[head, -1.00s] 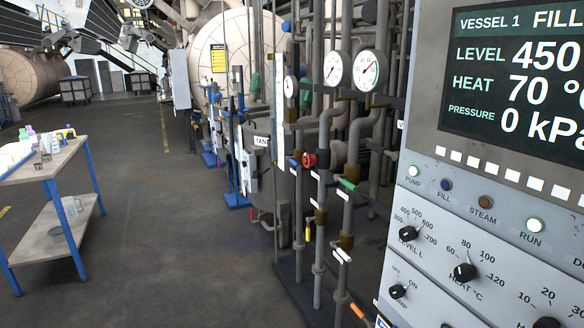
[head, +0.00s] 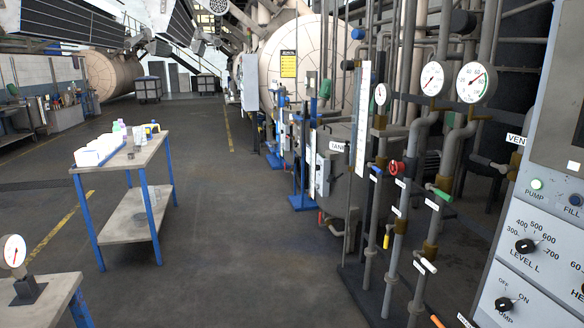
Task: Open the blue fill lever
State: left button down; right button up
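A small blue lever handle (head: 376,169) sits on a thin pipe in the pipe rack, right of centre in the head view. It is left of a red valve handle (head: 397,168). The tag near it is too small to read, and I cannot tell whether the lever is open or shut. A blue FILL lamp (head: 575,199) shows on the control panel (head: 540,262) at the right edge. Neither of my grippers is in view.
Green (head: 442,195), white (head: 428,265) and yellow (head: 386,241) handles share the rack, under round gauges (head: 476,82). A blue-legged table (head: 146,158) stands left, and a bench with a gauge (head: 14,251) is nearer. The floor (head: 250,230) between is clear.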

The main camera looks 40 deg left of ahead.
aim_at(370, 165)
jog(key=i+j+u, duration=0.35)
jog(key=i, duration=0.4)
jog(key=i+l+u, duration=0.1)
jog(key=i+u, duration=0.3)
jog(key=i, duration=0.9)
